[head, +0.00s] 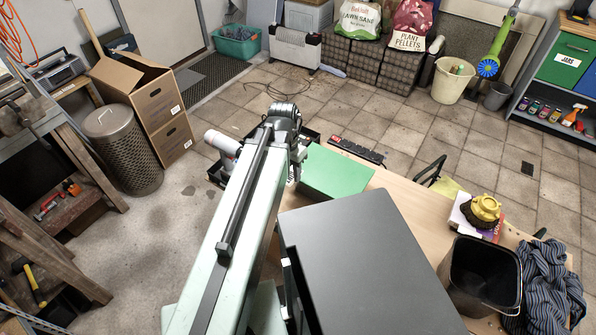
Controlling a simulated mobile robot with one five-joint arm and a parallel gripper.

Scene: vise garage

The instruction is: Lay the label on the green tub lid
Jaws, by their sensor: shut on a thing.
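A flat green surface (336,174) lies on the light wooden table, just right of my arm. It may be the tub lid, but its left part is hidden by the arm. My arm reaches out to a dark joint near the middle top of the picture. The gripper's fingers are hidden behind the arm, so I cannot see what is between them. I cannot make out the label to be laid.
A black bin (480,277), striped cloth (548,283) and yellow object (484,209) are at right. A teal tub (237,42) stands far back.

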